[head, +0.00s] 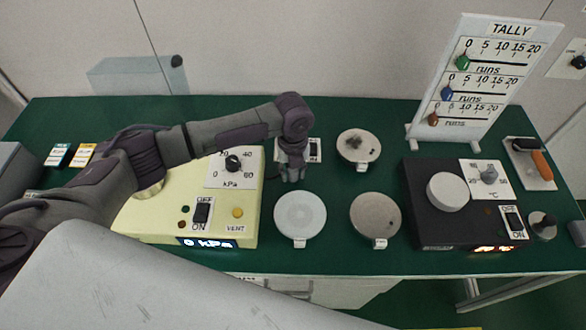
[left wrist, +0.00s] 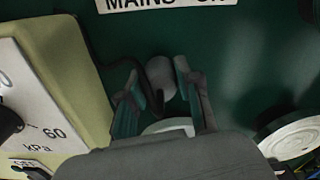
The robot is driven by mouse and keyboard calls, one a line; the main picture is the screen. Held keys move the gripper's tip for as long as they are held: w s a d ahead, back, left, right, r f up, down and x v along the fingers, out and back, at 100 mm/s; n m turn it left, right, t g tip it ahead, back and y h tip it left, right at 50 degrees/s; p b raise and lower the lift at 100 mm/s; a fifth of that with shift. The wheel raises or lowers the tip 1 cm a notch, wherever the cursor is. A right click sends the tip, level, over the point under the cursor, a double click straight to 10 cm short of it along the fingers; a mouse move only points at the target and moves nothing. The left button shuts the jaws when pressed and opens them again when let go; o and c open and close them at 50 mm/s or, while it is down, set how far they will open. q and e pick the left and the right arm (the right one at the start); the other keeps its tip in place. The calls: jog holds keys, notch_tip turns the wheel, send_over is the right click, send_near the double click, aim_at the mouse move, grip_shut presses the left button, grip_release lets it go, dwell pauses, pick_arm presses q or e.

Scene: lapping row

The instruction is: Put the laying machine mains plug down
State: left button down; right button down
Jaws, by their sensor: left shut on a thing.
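My left gripper (head: 291,174) reaches over the green bench between the cream kPa machine and the round discs. In the left wrist view its two fingers (left wrist: 160,88) are closed around a small grey cylindrical plug (left wrist: 161,70). A black cord (left wrist: 134,70) runs from the plug to the left, towards the cream machine. In the head view the gripper hides the plug. Whether the plug touches the bench I cannot tell. A white MAINS label (left wrist: 165,3) is at the top of the wrist view. My right gripper is not in view.
The cream kPa machine (head: 150,222) stands left of the gripper. Round discs (head: 300,214) (head: 375,214) (head: 357,147) lie to its right and front. A black heater box (head: 430,232) and the TALLY board (head: 478,75) stand farther right. Green bench (head: 345,185) shows bare between the discs.

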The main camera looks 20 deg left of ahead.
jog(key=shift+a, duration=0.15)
pick_arm(q)
jog(key=c, duration=1.2)
grip_release()
jog(key=shift+f, duration=0.1)
jog(key=o, duration=0.4)
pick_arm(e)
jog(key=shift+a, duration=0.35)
pick_arm(q)
notch_tip(320, 180, up, 12)
jog(key=shift+r+b, duration=0.2)
jog(key=shift+b, duration=0.1)
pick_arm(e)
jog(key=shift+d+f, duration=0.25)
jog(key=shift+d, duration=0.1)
